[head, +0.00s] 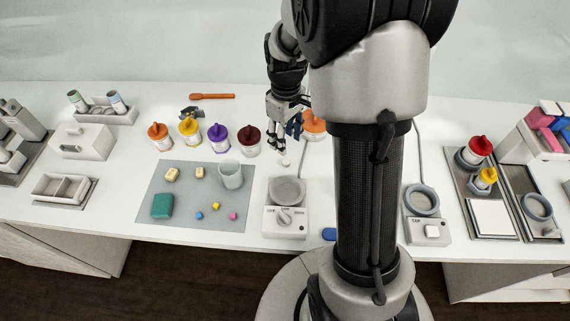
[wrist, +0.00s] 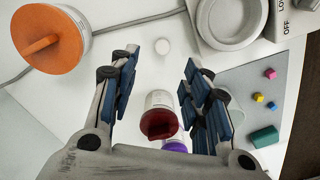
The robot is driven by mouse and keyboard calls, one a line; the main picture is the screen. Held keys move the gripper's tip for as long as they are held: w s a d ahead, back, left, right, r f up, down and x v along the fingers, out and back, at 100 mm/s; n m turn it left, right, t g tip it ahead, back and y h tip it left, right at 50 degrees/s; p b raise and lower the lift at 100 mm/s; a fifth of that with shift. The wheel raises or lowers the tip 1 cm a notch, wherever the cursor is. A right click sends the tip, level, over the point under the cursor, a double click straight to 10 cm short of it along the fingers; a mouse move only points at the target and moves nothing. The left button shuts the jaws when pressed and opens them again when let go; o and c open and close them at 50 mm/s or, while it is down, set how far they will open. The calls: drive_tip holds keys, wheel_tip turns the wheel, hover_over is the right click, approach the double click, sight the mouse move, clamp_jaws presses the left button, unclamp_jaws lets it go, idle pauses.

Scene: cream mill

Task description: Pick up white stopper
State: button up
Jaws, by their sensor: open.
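The white stopper (head: 285,161) is a small pale piece on the white table, just behind the grey-bowled device with a dial. In the wrist view the stopper (wrist: 162,46) shows as a small white round top, beyond the fingertips and between their lines. My gripper (head: 276,143) is above the table, just behind the stopper in the head view. In the wrist view my gripper (wrist: 159,72) has its blue-padded fingers wide apart, with nothing held between them. The stopper's lower part is hard to make out against the white table.
The dial device (head: 284,222) stands in front of the stopper. A dark red-lidded jar (head: 249,141) is to its left, an orange-lidded jar (head: 313,125) to its right, partly hidden by my arm. A grey mat (head: 183,217) holds small blocks and a cup.

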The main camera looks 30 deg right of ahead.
sight(286, 161)
wheel_tip(286, 161, down, 4)
drive_tip(key=shift+r+b, duration=0.1)
drive_tip(key=shift+b, duration=0.35)
drive_tip(key=f, duration=0.1)
drive_tip(key=f+b, duration=0.1)
drive_tip(key=f, duration=0.1)
drive_tip(key=f+b, duration=0.1)
drive_tip(key=f, duration=0.1)
drive_tip(key=shift+s+a, duration=0.1)
drive_tip(key=shift+s, duration=0.15)
drive_tip(key=shift+c, duration=0.3)
drive_tip(key=c, duration=0.8)
